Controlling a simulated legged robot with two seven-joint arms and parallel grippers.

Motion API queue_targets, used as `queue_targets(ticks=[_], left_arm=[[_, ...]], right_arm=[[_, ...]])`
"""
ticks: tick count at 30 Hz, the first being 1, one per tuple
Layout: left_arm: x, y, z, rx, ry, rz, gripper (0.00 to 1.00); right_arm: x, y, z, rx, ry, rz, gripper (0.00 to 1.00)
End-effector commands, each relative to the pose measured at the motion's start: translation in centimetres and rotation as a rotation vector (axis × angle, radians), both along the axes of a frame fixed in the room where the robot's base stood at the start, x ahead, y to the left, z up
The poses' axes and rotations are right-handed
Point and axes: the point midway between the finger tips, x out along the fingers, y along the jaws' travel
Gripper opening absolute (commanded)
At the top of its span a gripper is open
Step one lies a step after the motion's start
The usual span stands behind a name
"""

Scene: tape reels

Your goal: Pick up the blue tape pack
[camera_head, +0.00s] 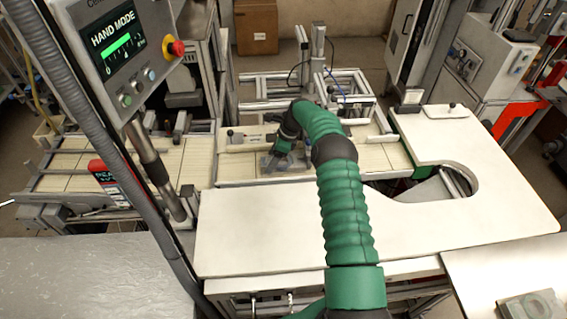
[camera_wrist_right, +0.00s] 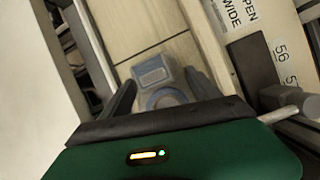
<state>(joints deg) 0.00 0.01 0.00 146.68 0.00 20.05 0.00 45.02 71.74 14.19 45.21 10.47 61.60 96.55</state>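A grey-blue tape pack, with a square block and a ring shape, lies on the cream slatted conveyor in the right wrist view (camera_wrist_right: 153,74). My right gripper (camera_wrist_right: 163,88) is over it, with one dark finger on each side of the pack. The fingers are spread and the pack appears to lie between them; contact is not clear. The gripper's body hides the pack's near part. In the head view my right gripper (camera_head: 277,160) points down at the conveyor, and the pack is small and mostly hidden there. My left gripper is not in view.
A white worktop (camera_head: 260,232) with a rounded cutout lies in front of the conveyor (camera_head: 85,165). A "HAND MODE" control panel (camera_head: 118,45) on a post stands at the left. An aluminium frame (camera_head: 350,82) stands behind. A pale block (camera_head: 530,308) sits at the lower right.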

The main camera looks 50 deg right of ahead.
Motion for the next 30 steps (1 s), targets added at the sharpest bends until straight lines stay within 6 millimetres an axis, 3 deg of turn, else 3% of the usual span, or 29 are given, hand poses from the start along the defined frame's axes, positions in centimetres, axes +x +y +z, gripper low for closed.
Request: queue_targets(ticks=[1,8,19,30], left_arm=[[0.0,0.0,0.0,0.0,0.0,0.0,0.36],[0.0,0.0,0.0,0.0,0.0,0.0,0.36],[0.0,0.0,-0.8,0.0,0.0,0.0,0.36],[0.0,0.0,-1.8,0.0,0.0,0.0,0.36]], right_arm=[[-0.1,-0.1,0.0,-0.002,0.001,-0.001,0.5],[-0.1,-0.1,0.0,-0.004,0.002,-0.001,0.22],[0.0,0.3,0.6,-0.005,0.001,0.001,0.21],[0.1,0.3,6.8,-0.005,0.0,0.0,0.21]])
